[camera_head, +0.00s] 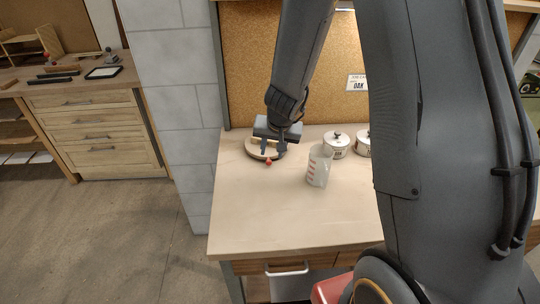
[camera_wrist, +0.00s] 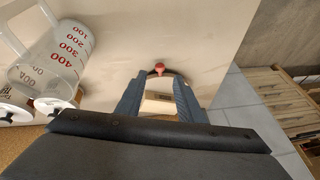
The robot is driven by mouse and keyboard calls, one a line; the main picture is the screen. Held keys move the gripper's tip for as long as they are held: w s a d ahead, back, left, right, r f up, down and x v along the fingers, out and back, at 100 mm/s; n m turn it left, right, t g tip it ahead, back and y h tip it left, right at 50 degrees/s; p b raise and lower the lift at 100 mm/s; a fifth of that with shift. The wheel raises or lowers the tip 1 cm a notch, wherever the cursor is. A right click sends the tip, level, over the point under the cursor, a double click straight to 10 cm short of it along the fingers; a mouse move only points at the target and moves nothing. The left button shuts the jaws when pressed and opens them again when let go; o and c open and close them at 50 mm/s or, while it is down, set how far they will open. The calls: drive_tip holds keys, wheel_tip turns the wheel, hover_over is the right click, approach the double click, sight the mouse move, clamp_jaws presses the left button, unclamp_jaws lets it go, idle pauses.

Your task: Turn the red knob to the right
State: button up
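A small red knob (camera_head: 268,161) sits at the near edge of a low, round wooden device (camera_head: 253,152) on the workbench. In the wrist view the red knob (camera_wrist: 158,69) shows just beyond my fingertips, on a dark curved rim. My gripper (camera_head: 272,150) points down over the device. Its two fingers (camera_wrist: 158,84) are spread apart, with a pale wooden part (camera_wrist: 158,104) of the device between them. I see no finger touching the knob. Whether the fingers touch the wooden part cannot be told. My gripper hides much of the device.
A clear measuring jug (camera_head: 319,166) with red marks stands right of the device. Two white lidded pots (camera_head: 337,146) (camera_head: 363,143) stand behind it. A cork board (camera_head: 250,70) backs the workbench (camera_head: 250,225). The bench front is clear.

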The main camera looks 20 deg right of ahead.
sight(269, 162)
drive_tip(key=shift+b+x, duration=3.05)
drive_tip(key=shift+x, duration=0.95)
drive_tip(key=shift+r, duration=0.1)
clamp_jaws()
